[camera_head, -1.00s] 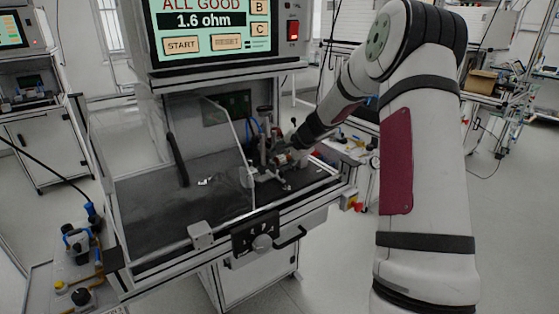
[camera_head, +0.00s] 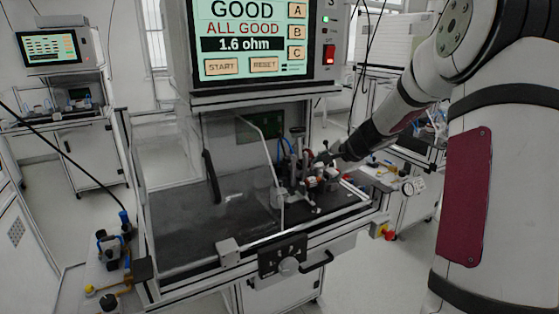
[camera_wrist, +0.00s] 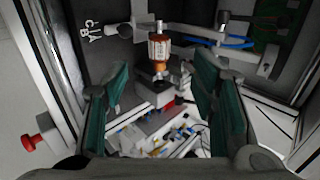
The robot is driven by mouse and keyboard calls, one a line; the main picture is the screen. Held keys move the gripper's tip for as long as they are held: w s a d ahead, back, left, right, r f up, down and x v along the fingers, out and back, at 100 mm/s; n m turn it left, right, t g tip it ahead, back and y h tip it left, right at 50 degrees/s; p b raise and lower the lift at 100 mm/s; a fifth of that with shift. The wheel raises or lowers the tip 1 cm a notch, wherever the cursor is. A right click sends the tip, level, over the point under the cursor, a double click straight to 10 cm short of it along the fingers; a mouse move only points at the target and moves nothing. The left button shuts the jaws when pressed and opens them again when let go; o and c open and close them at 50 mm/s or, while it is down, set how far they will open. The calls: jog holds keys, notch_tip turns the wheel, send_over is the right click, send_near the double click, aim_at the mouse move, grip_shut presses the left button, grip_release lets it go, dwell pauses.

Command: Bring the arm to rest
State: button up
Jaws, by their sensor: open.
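My gripper (camera_wrist: 158,105) is open in the wrist view, its two green-padded fingers spread apart with nothing between them. Beyond the fingertips stands a small stator-like part (camera_wrist: 159,50) with a white and orange body, upright in a fixture, apart from the fingers. In the head view my arm reaches in from the right, and my gripper (camera_head: 322,163) is small and partly hidden among the fixture parts at the right end of the test bench (camera_head: 200,235).
A screen (camera_head: 250,40) above the bench reads GOOD, ALL GOOD and 1.6 ohm. A clear guard (camera_head: 262,160) stands beside the fixture. A black handle (camera_head: 318,262) juts from the bench front. A red knob (camera_wrist: 32,141) shows at the left in the wrist view.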

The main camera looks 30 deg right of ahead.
jog(key=s+a+r+n+g+p, duration=0.1)
jog(key=s+a+r+n, duration=0.3)
jog(key=a, duration=0.4)
jog(key=s+a+r+n+g+y+p, duration=0.1)
jog(key=s+a+r+n, duration=0.25)
jog(key=s+a, duration=0.3)
jog(key=s+a+r+n+g, duration=0.1)
jog(key=s+a+r+n, duration=0.25)
jog(key=a, duration=0.45)
jog(key=s+a+n+g+p, duration=0.1)
jog(key=s+a+n, duration=0.1)
jog(key=s, duration=1)
jog(key=s+a+r+n+h+p, duration=0.1)
jog(key=s+n, duration=0.3)
jog(key=s, duration=0.9)
jog(key=shift+s+a+n+g+p, duration=0.2)
jog(key=shift+a+n+g+p, duration=0.15)
jog(key=shift+a, duration=0.55)
